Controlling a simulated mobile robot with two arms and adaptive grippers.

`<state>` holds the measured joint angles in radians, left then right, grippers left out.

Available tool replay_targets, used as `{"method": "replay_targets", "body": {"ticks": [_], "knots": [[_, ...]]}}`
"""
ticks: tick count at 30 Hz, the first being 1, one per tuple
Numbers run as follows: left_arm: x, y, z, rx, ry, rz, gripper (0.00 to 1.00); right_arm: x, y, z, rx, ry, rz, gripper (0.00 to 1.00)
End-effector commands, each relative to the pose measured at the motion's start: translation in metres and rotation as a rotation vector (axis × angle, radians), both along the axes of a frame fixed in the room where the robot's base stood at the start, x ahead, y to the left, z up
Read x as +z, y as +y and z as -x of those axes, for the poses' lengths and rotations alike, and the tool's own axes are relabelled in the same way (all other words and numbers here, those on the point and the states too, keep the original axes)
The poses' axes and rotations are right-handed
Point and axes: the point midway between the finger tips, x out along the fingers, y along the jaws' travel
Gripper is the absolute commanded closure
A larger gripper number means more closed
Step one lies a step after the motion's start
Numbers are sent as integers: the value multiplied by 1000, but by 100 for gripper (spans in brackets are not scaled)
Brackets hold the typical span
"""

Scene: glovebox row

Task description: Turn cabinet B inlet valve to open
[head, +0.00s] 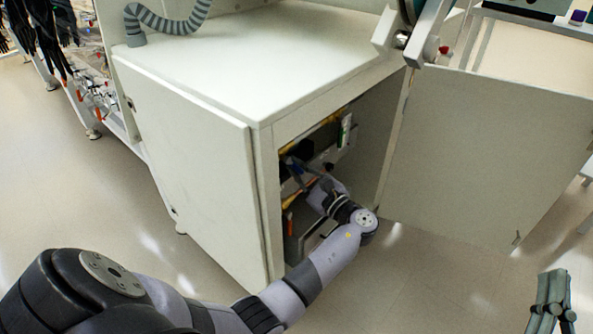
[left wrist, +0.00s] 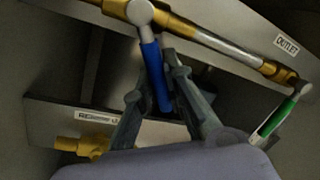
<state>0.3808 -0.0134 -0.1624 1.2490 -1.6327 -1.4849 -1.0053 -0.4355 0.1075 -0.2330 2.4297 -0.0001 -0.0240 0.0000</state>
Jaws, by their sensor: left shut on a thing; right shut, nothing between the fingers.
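A valve with a blue lever handle (left wrist: 153,70) sits on a brass and steel pipe (left wrist: 225,48) in the left wrist view. The handle hangs down from a pale hub, at a steep angle to the pipe. My left gripper (left wrist: 157,85) is shut on the blue handle, one finger on each side. In the head view my left gripper (head: 294,166) is inside the open cabinet (head: 262,128), partly in shadow. No label for the blue valve is visible. My right gripper (head: 553,298) is shut and empty, low at the right, away from the cabinet.
A green handle (left wrist: 281,112) hangs near the "OUTLET" label (left wrist: 287,45). A panel with a partly hidden label (left wrist: 97,117) lies below. The cabinet door (head: 480,160) stands wide open to the right. The left closed panel (head: 195,170) is beside my left arm. Floor in front is clear.

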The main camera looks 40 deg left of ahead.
Motion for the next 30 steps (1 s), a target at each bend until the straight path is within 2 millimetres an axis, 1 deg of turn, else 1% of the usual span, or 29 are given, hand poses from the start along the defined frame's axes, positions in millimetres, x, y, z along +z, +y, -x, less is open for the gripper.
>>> {"method": "replay_targets", "body": {"ticks": [8,9,18,26,30], "knots": [[0,0,0,1,0,1,100,0,0,0,0,-1,0,100],[0,0,0,1,0,1,88,0,0,0,0,-1,0,100],[0,0,0,0,1,0,68,0,0,0,0,0,0,100],[0,0,0,0,1,0,68,-1,0,0,0,3,1,100],[-2,-11,2,-2,2,2,68,-1,0,0,0,3,1,100]]}}
